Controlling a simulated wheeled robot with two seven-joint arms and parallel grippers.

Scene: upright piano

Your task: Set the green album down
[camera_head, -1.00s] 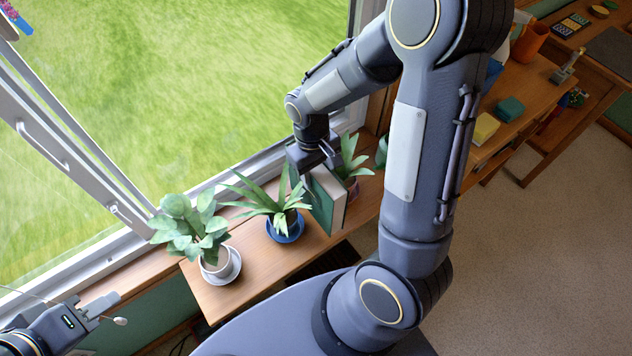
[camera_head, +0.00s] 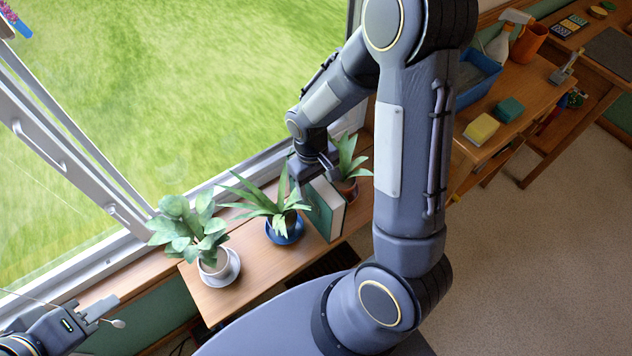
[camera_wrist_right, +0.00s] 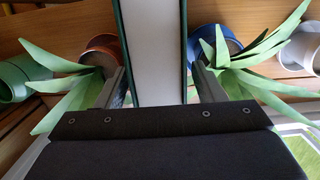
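The green album (camera_head: 328,210), with a dark green cover and white page edges, stands upright on the wooden shelf (camera_head: 250,272), just right of the blue-potted plant. My right gripper (camera_head: 316,172) is directly above it. In the right wrist view the album's pale page edge (camera_wrist_right: 158,55) lies between the two fingers of the right gripper (camera_wrist_right: 162,85). Narrow gaps seem to show beside it, so the fingers look open around it. The album's lower end is hidden in that view. My left gripper (camera_head: 92,312) is at the lower left, away from the album; its fingers are unclear.
A spiky plant in a blue pot (camera_head: 284,231) stands close left of the album, and one in a terracotta pot (camera_head: 347,188) close behind right. A leafy plant in a white pot (camera_head: 216,266) is further left. A yellow sponge (camera_head: 481,128) lies on the right-hand table.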

